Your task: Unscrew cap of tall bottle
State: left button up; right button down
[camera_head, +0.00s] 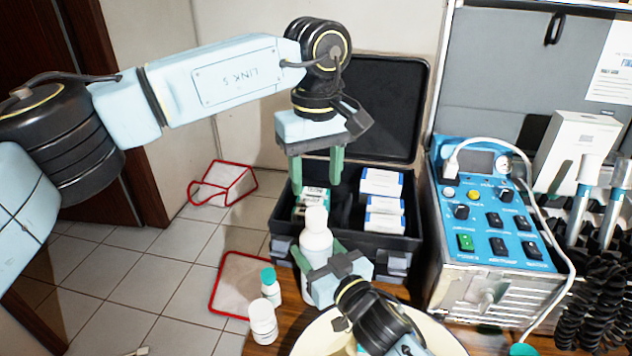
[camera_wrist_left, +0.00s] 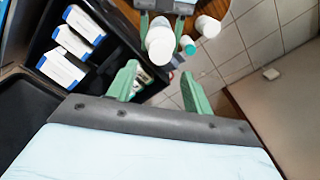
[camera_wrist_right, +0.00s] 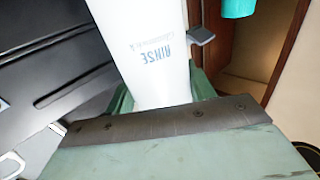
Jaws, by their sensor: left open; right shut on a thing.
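The tall white bottle (camera_head: 316,243) stands upright on the wooden table, with its white cap (camera_head: 315,218) on top. My right gripper (camera_head: 322,262) is shut on the bottle's body from the front. In the right wrist view the bottle (camera_wrist_right: 150,50) shows the blue word "RINSE" between the green fingers. My left gripper (camera_head: 318,180) points down above the bottle, open, with its green fingers apart and nothing between them. In the left wrist view the white cap (camera_wrist_left: 160,45) lies beyond the open fingertips (camera_wrist_left: 160,85).
A small teal-capped bottle (camera_head: 270,285) and a white jar (camera_head: 263,322) stand left of the bottle. An open black case (camera_head: 395,245) holding several boxes (camera_head: 383,203) is behind. A blue control unit (camera_head: 490,215) stands right. A cream basin (camera_head: 445,340) is in front.

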aim_at(316, 212)
pick_arm(q)
jog(key=m, duration=0.7)
jog(key=shift+f, duration=4.05)
